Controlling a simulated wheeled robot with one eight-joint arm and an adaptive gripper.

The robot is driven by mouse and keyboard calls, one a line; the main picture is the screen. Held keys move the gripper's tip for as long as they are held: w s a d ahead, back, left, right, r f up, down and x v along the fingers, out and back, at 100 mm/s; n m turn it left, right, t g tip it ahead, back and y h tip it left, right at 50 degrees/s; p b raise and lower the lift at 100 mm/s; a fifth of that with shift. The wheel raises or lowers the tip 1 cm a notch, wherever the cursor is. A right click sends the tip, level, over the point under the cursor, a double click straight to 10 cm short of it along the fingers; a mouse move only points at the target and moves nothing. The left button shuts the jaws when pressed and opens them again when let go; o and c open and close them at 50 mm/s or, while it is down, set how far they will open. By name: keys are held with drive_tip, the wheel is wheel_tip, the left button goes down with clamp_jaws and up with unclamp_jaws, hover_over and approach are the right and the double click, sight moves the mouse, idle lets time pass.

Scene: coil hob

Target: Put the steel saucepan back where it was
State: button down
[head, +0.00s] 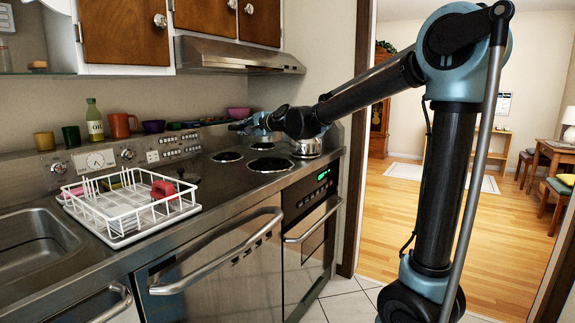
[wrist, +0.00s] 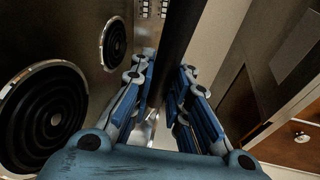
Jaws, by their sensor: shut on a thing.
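The steel saucepan (head: 306,148) is at the right end of the hob in the head view, partly hidden under my wrist. I cannot tell whether it touches the hob. My gripper (head: 257,123) reaches in from the right, above the hob. In the wrist view its blue fingers (wrist: 165,88) are closed on both sides of a long dark bar, which looks like the saucepan handle (wrist: 181,35). A bit of shiny steel shows low between the fingers.
The black hob has bare coil burners (head: 270,164), also in the wrist view (wrist: 42,118). A white dish rack (head: 120,222) with a red item stands left. Mugs, a bowl (head: 239,113) and an oil bottle (head: 94,122) line the back ledge. A range hood (head: 235,56) hangs above.

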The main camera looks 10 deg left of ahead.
drive_tip(key=shift+w+d, duration=0.45)
drive_tip(key=shift+d, duration=0.2)
drive_tip(key=shift+f, duration=5.05)
drive_tip(key=c, duration=1.5)
unclamp_jaws()
drive_tip(key=shift+c, duration=0.2)
drive_tip(key=shift+s, duration=0.1)
drive_tip(key=v, duration=1.2)
